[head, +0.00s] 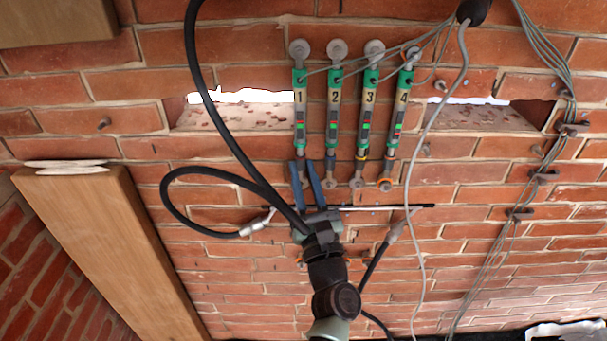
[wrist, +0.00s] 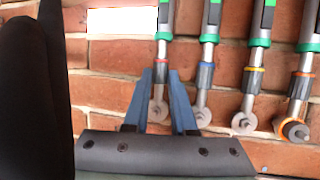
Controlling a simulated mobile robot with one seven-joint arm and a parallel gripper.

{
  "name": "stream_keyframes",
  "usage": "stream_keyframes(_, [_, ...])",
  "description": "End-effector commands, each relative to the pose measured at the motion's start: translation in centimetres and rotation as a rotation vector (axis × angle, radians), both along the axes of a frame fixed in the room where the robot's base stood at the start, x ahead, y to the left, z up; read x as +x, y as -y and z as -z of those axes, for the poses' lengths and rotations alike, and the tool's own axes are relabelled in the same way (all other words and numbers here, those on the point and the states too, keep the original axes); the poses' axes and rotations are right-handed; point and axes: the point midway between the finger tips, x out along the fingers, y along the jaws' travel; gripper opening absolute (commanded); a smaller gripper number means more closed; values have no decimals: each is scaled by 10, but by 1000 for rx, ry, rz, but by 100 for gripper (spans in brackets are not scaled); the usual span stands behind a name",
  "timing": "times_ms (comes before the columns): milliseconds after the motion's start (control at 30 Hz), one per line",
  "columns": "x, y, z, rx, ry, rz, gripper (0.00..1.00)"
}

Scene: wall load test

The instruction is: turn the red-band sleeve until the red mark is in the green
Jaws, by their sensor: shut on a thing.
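The red-band sleeve (wrist: 161,52) is the dark grey sleeve with a red ring under gauge 1 (head: 300,105), the leftmost of the wall gauges. My gripper (head: 303,164) is at this sleeve from below. In the wrist view, the blue fingers of my gripper (wrist: 160,72) stand on either side of the sleeve, shut on it. A rod end with a round eye shows below the sleeve, between the fingers. Gauge 1 has a green body and a small window with a reddish mark; whether the mark lies in the green is too small to tell.
Gauges 2 (head: 334,105), 3 (head: 370,105) and 4 (head: 404,105) hang close by on the right, with blue, yellow and orange bands. Grey cables run from their tops. Brick gaps lie left and right, and a wooden beam (head: 110,250) stands at left.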

Motion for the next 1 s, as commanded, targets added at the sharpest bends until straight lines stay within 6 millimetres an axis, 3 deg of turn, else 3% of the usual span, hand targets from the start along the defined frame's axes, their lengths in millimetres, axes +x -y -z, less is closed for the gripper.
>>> stream_keyframes(367, [-1, -4, 5, -3, 1, 60, 0])
stream_keyframes(1000, [0, -13, 10, 4, 4, 458, 0])
